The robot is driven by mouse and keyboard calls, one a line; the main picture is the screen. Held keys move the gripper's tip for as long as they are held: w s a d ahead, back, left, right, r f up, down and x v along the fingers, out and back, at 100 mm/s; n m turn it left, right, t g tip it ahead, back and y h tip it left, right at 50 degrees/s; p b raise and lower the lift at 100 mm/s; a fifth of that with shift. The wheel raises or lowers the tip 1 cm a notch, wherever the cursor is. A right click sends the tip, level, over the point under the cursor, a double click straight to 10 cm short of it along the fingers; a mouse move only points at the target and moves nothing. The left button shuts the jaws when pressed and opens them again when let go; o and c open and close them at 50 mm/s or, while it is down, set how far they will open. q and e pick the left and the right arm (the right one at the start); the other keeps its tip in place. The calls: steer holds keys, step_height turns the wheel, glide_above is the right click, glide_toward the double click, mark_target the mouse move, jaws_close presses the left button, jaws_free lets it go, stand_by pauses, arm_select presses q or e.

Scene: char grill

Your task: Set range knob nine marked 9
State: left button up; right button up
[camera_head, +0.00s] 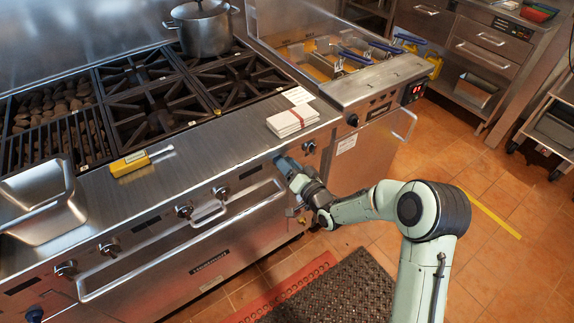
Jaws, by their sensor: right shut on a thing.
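The range's front panel (150,236) carries a row of knobs. A left-hand knob (66,268), a middle knob (184,211) and a knob further right (221,192) show uncovered. Another knob (309,147) sits just right of my right gripper. My right gripper (282,164) is at the right part of the panel, shut on a knob that its jaws hide. The number 9 is too small to read on any knob. My left gripper is not in view.
A steel pot (203,30) stands on the back burners. A folded cloth stack (292,121), a yellow thermometer (131,164) and a steel pan (40,205) sit on the front ledge. A long oven handle (150,262) juts out below the knobs. A fryer (345,92) stands right.

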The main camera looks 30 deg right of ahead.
steer(key=m, duration=0.4)
steer(key=m+p, duration=0.1)
steer(key=m, duration=0.4)
steer(key=shift+d+f, duration=0.1)
steer(key=shift+f, duration=0.1)
steer(key=shift+m, duration=0.3)
steer(key=o, duration=1)
steer(key=shift+c, duration=0.2)
steer(key=shift+s, duration=0.15)
steer(key=s+d+p, duration=0.1)
steer(key=s, duration=1.2)
